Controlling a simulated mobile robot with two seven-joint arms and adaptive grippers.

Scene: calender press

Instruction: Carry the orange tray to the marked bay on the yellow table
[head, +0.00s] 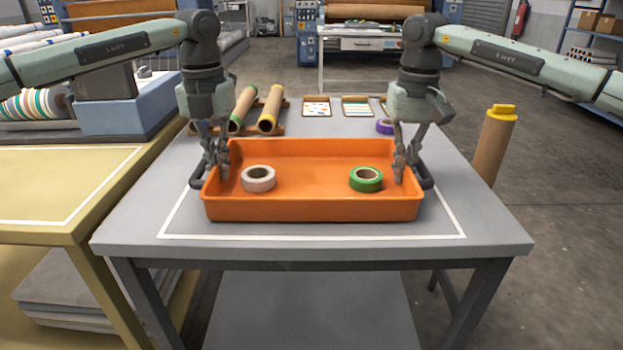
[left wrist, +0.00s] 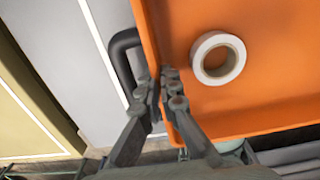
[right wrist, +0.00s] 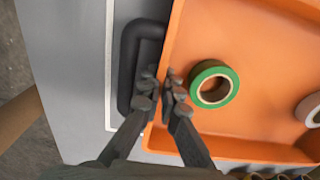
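The orange tray (head: 312,209) appears level on the grey table (head: 490,225), inside a white outline. It holds a white tape roll (head: 258,179) and a green tape roll (head: 366,179). Dark handles stick out at its two ends. My left gripper (head: 216,160) has its fingers on both sides of the left end wall, close against it; the left wrist view shows this wall (left wrist: 150,40). My right gripper (head: 405,160) straddles the right end wall likewise, beside the handle (right wrist: 128,70). The yellow table (head: 40,180) with a white-outlined bay stands at the left.
Cardboard tubes (head: 270,108) on a rack, a purple roll (head: 385,126) and sample cards (head: 357,107) lie behind the tray. A tall tube with a yellow cap (head: 493,145) stands right of the table. The yellow table's visible top is clear; a narrow gap separates the tables.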

